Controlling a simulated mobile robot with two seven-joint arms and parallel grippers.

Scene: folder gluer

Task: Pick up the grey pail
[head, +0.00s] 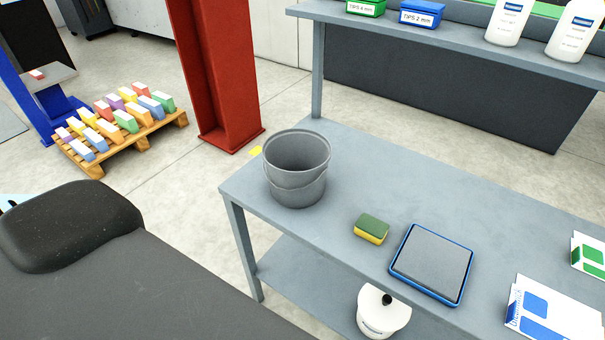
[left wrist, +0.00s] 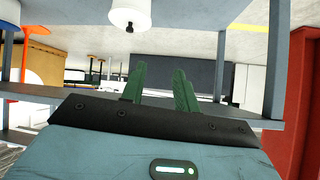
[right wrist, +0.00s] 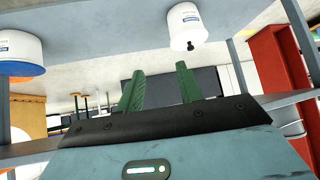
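The grey pail (head: 297,180) stands upright and open-topped near the left end of the grey table (head: 345,165) in the head view. Its handle hangs down against its front side. It looks empty, though its bottom is hidden. Neither gripper shows in the head view. In the left wrist view my left gripper (left wrist: 160,86) has its green fingers apart with nothing between them. In the right wrist view my right gripper (right wrist: 159,86) is also open and empty. I cannot make out the pail for certain in either wrist view.
A green and yellow sponge (head: 371,229) and a blue-rimmed tray (head: 432,264) lie right of the pail. A white pot (head: 384,313) stands on the lower shelf. A raised shelf (head: 450,40) holds bottles and boxes. A red column (head: 222,75) rises behind the table's left end.

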